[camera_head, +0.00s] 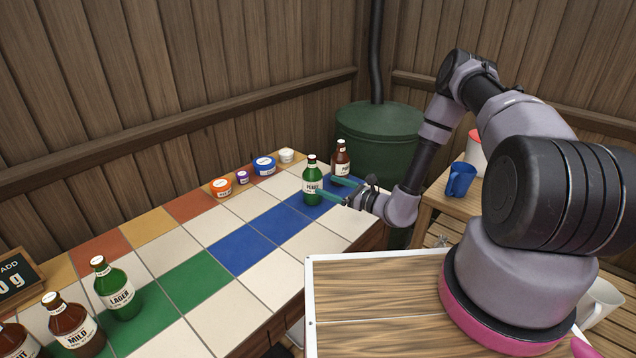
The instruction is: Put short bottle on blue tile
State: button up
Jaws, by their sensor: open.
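A green bottle (312,188) with a cream label stands upright on a blue tile (325,208) near the table's far right end. A brown bottle (340,158) stands upright just behind and right of it. My gripper (333,188) is open and empty, its teal fingers pointing left at the green bottle. The front fingertip is close beside that bottle; I cannot tell whether it touches. More blue tiles (241,250) run toward the table's middle. A green bottle labelled LAGER (119,292) and a brown one labelled MILD (76,326) stand at the near left. Which bottle counts as short is unclear.
Small tubs in orange (221,188), purple (243,177), blue (264,166) and white (286,156) line the wall side. A dark sign (15,278) stands far left. A green barrel (380,140) is behind the table. The middle tiles are clear.

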jog(key=shift+v, duration=0.8)
jog(key=s+r+n+g, duration=0.3)
jog(key=r+n+g, duration=0.15)
jog(key=r, duration=0.45)
jog(key=s+a+r+n+g, duration=0.1)
jog(key=s+r+n+g, duration=0.2)
jog(key=r+n, duration=0.5)
jog(key=s+r+n+g, duration=0.3)
jog(key=r+g, duration=0.1)
jog(key=r, duration=0.7)
jog(key=s+d+r+n+t+h, duration=0.5)
jog(key=s+d+r+t+h, duration=0.3)
jog(key=s+d+r+h, duration=0.4)
jog(key=s+d+r, duration=0.3)
jog(key=s+r, duration=0.3)
jog(key=r, duration=0.2)
jog(key=shift+d+n, duration=0.2)
jog(key=shift+n, duration=0.15)
